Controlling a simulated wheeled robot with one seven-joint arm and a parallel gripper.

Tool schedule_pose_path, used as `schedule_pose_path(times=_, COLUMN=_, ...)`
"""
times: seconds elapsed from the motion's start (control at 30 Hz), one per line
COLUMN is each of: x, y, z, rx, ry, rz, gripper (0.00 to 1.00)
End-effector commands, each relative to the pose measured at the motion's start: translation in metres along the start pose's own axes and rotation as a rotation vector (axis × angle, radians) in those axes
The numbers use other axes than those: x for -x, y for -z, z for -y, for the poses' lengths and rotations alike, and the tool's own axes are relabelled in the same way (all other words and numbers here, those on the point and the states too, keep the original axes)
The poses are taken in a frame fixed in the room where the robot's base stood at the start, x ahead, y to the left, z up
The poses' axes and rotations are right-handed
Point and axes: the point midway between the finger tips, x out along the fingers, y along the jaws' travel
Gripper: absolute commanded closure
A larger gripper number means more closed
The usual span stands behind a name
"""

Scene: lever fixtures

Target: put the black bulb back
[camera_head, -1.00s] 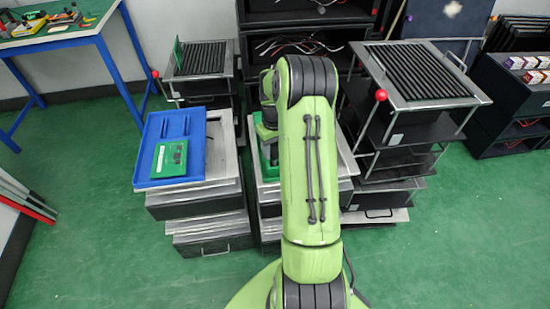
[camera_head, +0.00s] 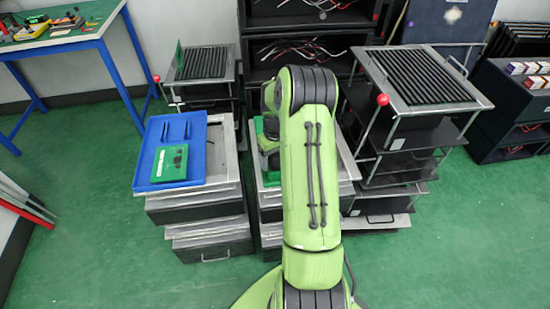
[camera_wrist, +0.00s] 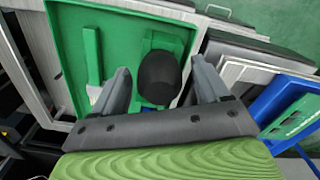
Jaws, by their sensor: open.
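A black bulb (camera_wrist: 158,77) with a rounded top shows in the wrist view, over a green tray (camera_wrist: 72,28). My gripper (camera_wrist: 160,72) is open, with one finger on each side of the bulb. A gap shows between the bulb and each finger, and the jaws are not closed on it. What lies under the bulb is mostly hidden. In the head view my arm covers most of the green tray (camera_head: 260,126), and the fingertips cannot be made out.
A blue tray (camera_head: 160,128) with a green box (camera_head: 170,163) sits on the left drawer stack. Lever fixtures with red balls stand at left (camera_head: 157,79) and right (camera_head: 383,99). A blue-legged table (camera_head: 60,45) is at far left. Green floor in front is clear.

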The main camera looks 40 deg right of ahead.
Motion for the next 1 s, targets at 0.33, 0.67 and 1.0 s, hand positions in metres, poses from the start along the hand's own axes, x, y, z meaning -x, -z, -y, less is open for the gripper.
schedule_pose_path(times=0.33, x=0.092, y=0.001, z=-0.001, rx=0.0, ry=-0.003, rz=-0.005, gripper=0.25)
schedule_pose_path(times=0.67, x=0.143, y=-0.003, z=0.018, rx=0.021, ry=-0.022, rz=-0.027, gripper=0.25)
schedule_pose_path(times=1.0, x=0.276, y=-0.111, z=0.16, rx=0.135, ry=-0.088, rz=-0.272, gripper=0.25)
